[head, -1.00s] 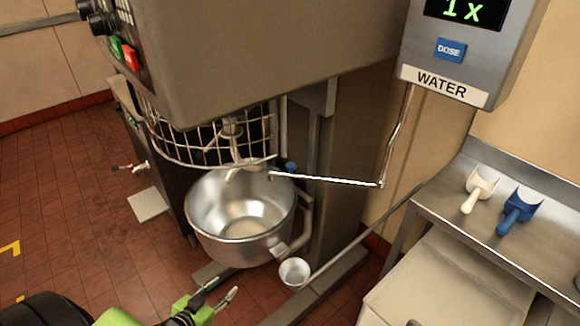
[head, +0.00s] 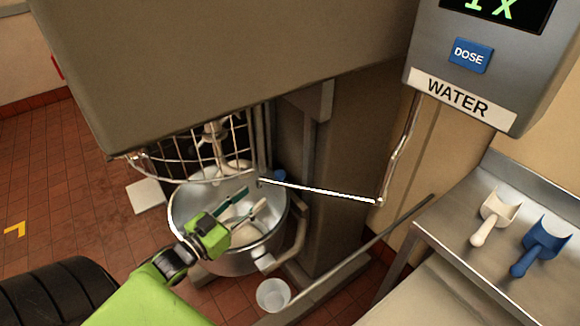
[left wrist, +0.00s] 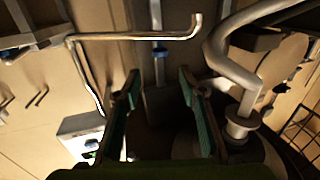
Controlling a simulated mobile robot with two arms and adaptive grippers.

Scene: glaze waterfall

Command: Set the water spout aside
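The water spout (head: 320,191) is a thin bent metal pipe. It comes down from the WATER dispenser (head: 462,94) and runs left, its free end above the right part of the steel mixing bowl (head: 185,213). My left gripper (head: 255,197) is open and empty, over the bowl and just below the spout's free end. In the left wrist view the spout (left wrist: 130,37) crosses beyond the fingertips, not between the green-padded fingers (left wrist: 158,75); it looks apart from them. My right gripper is not in view.
The mixer's wire guard (head: 190,160) is just behind and left of the bowl. The mixer column (head: 340,150) stands behind the spout. A small white cup (head: 273,294) is below the bowl. White (head: 495,218) and blue (head: 541,245) scoops lie on the steel counter at right.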

